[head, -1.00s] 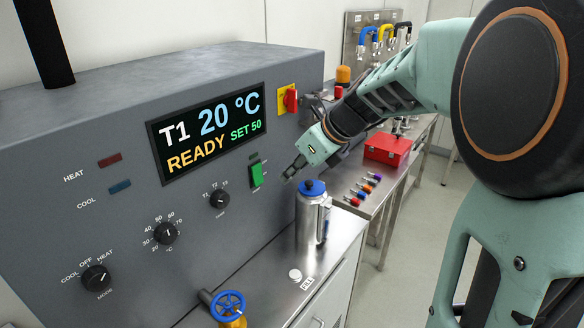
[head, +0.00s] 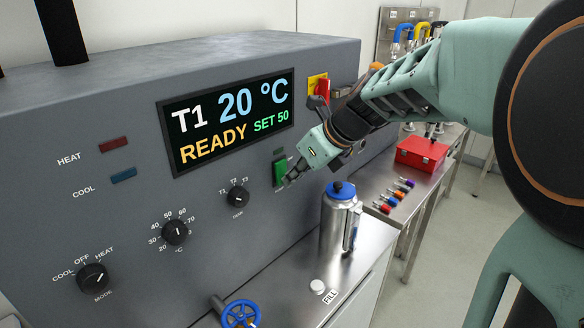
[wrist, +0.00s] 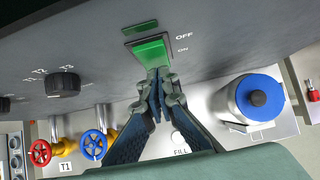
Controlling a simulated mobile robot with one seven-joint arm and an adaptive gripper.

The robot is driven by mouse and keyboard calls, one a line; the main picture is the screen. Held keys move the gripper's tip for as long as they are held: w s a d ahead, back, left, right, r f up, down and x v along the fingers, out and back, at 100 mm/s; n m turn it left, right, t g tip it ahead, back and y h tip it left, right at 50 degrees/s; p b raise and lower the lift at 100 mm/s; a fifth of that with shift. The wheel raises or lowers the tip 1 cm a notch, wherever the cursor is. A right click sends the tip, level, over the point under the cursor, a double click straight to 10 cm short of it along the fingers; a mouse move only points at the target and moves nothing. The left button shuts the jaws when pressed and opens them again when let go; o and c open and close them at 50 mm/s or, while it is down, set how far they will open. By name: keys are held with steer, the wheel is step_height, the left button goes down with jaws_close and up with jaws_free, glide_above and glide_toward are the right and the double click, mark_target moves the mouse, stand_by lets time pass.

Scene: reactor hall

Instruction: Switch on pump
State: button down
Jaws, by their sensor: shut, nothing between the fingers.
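The green rocker switch (head: 280,173) sits on the front of the grey control panel, below the right end of the display. In the wrist view the switch (wrist: 149,50) has OFF and ON marks on its right and a dark green lamp (wrist: 139,27) above it. My gripper (head: 289,181) is shut and empty, with its tips at the lower part of the switch. In the wrist view the closed fingertips (wrist: 158,74) overlap the switch's lower edge; I cannot tell whether they touch it. The display (head: 228,120) reads T1 20 °C, READY, SET 50.
A steel flask with blue lid (head: 340,222) stands on the counter below my gripper. The red switch on yellow (head: 321,88) is above it. Black knobs (head: 237,197) lie left of the switch. A blue valve wheel (head: 241,314) is at the front.

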steer(key=shift+w+a+f+b, duration=0.1)
steer(key=shift+w+a+b, duration=0.05)
steer(key=shift+b, duration=0.65)
steer(key=shift+r+t+y+p, duration=0.3)
steer(key=shift+r+p, duration=0.6)
steer(key=shift+p, duration=0.05)
